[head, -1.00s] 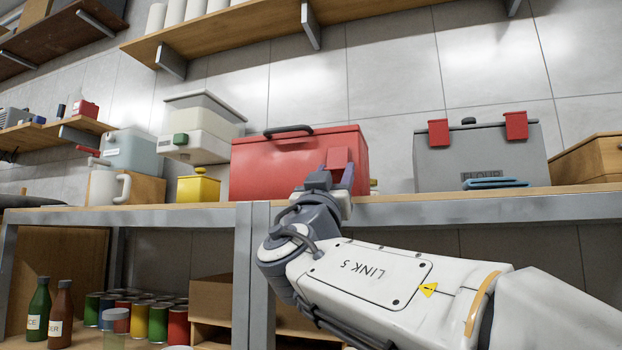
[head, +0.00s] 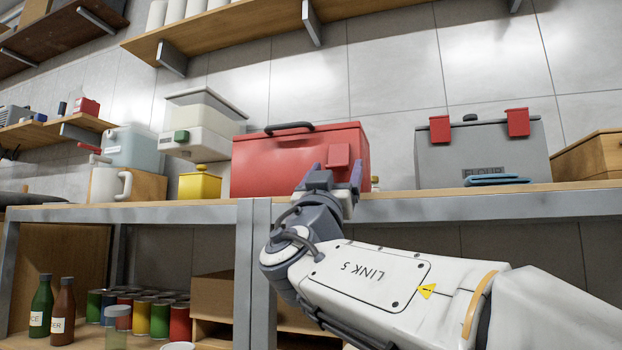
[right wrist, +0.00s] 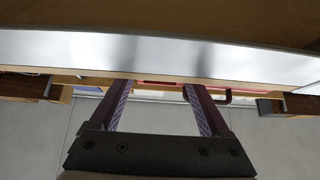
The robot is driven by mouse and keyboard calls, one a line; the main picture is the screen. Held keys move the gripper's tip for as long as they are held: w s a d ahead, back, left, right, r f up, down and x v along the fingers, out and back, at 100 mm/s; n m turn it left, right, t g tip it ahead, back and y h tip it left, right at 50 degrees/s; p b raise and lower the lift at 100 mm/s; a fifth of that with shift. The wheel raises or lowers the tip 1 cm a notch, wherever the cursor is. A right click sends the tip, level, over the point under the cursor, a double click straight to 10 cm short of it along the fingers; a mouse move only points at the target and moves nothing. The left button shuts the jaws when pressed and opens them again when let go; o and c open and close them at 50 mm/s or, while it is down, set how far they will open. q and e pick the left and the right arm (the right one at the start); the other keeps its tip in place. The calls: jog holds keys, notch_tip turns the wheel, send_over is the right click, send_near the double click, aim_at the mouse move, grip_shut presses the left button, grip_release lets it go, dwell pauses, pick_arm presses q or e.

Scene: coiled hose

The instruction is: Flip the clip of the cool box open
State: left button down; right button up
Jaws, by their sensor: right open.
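The red cool box (head: 275,166) stands on the shelf, with a dark handle on its lid. Its red clip (head: 339,155) is at the right of its front and appears to hang down against it; whether it is latched I cannot tell. My right gripper (head: 337,172) points up just below the clip, one finger to each side. It is open with nothing held; contact with the clip cannot be made out. In the right wrist view, the spread fingers of the right gripper (right wrist: 158,88) reach toward a shelf edge. My left gripper is not in view.
A grey box (head: 480,150) with two red clips stands to the right on the shelf board (head: 430,193). A yellow canister (head: 200,185) and a white mug (head: 108,185) stand to the left.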

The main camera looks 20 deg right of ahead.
jog(key=p+v, duration=0.1)
jog(key=v, duration=0.9)
jog(key=shift+s+a, duration=0.1)
jog(key=shift+s, duration=0.05)
